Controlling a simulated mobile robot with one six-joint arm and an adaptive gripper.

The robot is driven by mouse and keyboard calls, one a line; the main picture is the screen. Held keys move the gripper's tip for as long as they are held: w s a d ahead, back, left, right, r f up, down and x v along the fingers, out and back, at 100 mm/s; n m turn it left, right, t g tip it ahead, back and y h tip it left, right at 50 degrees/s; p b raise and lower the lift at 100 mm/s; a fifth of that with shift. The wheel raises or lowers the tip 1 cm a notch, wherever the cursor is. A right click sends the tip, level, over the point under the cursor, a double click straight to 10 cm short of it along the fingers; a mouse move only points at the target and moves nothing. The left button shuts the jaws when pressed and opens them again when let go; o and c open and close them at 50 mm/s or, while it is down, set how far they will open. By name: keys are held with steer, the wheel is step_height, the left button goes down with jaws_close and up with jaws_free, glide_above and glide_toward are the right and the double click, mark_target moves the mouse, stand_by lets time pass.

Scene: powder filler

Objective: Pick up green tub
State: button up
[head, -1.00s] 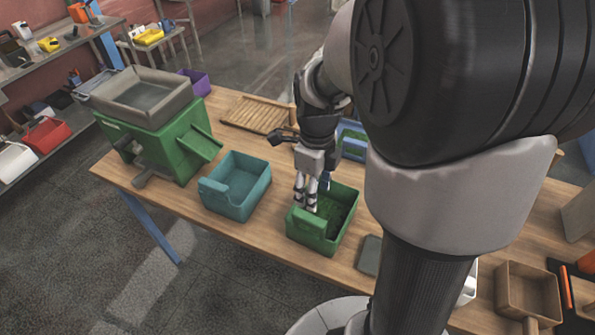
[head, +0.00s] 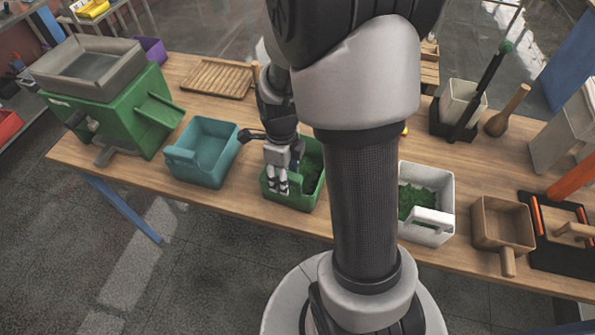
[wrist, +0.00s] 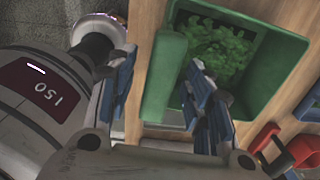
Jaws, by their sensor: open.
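The green tub (head: 301,201) stands upright near the table's front edge in the head view, partly hidden by my arm. The wrist view shows the tub (wrist: 267,75) from above, with green granules (wrist: 215,50) inside. My gripper (head: 277,187) is open and points down at the tub's front wall. In the wrist view my gripper (wrist: 160,90) has one finger outside the thick front wall and the other over the inside. The wall lies between the fingers with a gap visible, and nothing is gripped.
A teal tub (head: 204,165) stands left of the green tub, and a green machine (head: 115,120) is farther left. A white tub (head: 445,195) with green granules and a wooden scoop box (head: 500,225) stand to the right. A slatted wooden rack (head: 215,80) lies behind.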

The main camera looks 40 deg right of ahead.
jaws_close()
stand_by(0.6)
steer(key=shift+r, duration=0.1)
